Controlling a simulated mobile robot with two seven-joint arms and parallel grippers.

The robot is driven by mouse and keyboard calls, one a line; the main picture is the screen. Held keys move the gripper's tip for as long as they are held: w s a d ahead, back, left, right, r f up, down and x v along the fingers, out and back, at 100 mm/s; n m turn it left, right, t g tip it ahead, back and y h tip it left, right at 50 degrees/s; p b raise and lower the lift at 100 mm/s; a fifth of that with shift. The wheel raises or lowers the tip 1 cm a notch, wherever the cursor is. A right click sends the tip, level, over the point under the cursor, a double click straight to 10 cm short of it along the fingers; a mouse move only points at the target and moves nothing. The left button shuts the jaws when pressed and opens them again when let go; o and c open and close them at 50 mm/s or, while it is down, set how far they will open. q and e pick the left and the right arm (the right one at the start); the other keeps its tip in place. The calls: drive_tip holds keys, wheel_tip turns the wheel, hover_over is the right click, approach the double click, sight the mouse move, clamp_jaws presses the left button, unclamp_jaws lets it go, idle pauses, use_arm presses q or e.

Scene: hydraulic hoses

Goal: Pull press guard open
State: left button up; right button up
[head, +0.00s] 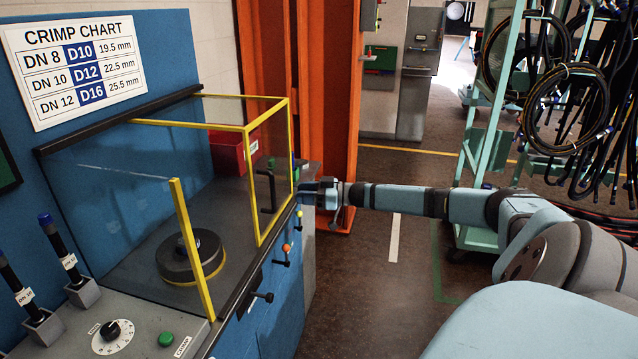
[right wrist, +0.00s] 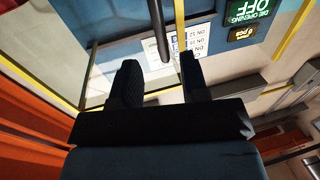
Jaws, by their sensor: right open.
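The press guard (head: 268,180) is a clear panel in a yellow frame at the right part of the press front in the head view. A dark upright handle (head: 266,192) is on it. In the right wrist view the dark handle bar (right wrist: 160,35) reaches down toward the space between my fingertips, close to the yellow frame edge (right wrist: 180,18). My right gripper (head: 304,190) is beside the guard's right edge; in the wrist view (right wrist: 160,72) its jaws are apart and not closed on the handle. Contact with the handle cannot be told. My left gripper is out of view.
A black round die (head: 190,258) sits inside the press. Small levers (head: 285,250) stick out along the press front. A control panel (head: 125,330) with a knob is at lower left. A green hose rack (head: 480,150) stands right; the floor (head: 385,290) before the press is clear.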

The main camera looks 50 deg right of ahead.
drive_tip(key=shift+v, duration=2.35)
